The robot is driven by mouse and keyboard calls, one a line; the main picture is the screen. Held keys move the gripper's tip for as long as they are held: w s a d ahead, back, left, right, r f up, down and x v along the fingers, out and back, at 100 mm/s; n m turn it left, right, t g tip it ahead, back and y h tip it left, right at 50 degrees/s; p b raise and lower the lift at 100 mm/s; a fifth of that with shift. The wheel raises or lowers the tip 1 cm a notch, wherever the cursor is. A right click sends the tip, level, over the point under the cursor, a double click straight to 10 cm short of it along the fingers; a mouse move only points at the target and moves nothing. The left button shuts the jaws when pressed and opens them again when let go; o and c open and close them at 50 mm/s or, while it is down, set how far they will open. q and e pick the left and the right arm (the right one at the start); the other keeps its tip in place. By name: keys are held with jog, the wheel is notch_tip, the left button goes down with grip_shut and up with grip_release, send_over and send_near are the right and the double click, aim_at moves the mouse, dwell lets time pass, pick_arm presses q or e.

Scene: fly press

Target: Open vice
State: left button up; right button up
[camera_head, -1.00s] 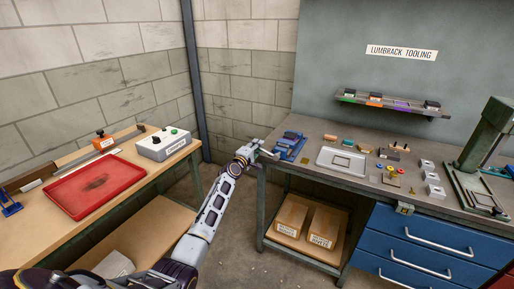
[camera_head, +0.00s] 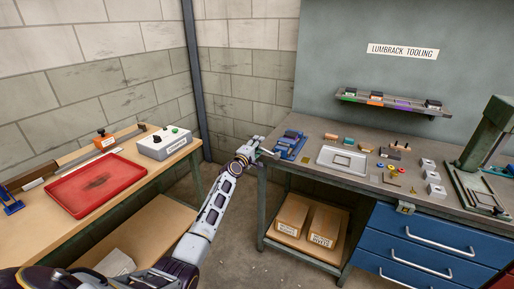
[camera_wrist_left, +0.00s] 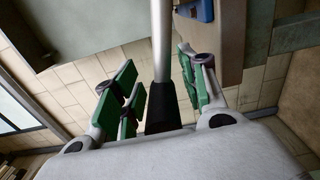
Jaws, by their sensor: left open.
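The blue vice (camera_head: 290,146) stands at the left end of the metal workbench. My left gripper (camera_head: 258,151) is just left of it, at the bench's left edge. In the left wrist view a bare metal bar with a black grip (camera_wrist_left: 163,105) runs between the green finger pads of my left gripper (camera_wrist_left: 157,68). The pads are spread, with visible gaps to the bar on both sides. A blue part of the vice (camera_wrist_left: 204,10) shows at the top of that view. How the bar joins the vice is hard to see. My right gripper is out of view.
The workbench (camera_head: 312,165) carries a pale tray (camera_head: 342,160), several small parts and a green press (camera_head: 485,140) at the right. A wooden table (camera_head: 40,235) at the left holds a red tray (camera_head: 96,185) and a control box (camera_head: 164,143). Open floor lies between them.

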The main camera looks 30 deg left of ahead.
pick_arm(q)
jog(key=s, duration=1.2)
jog(key=shift+a, duration=0.15)
dwell(0.5)
dwell(0.7)
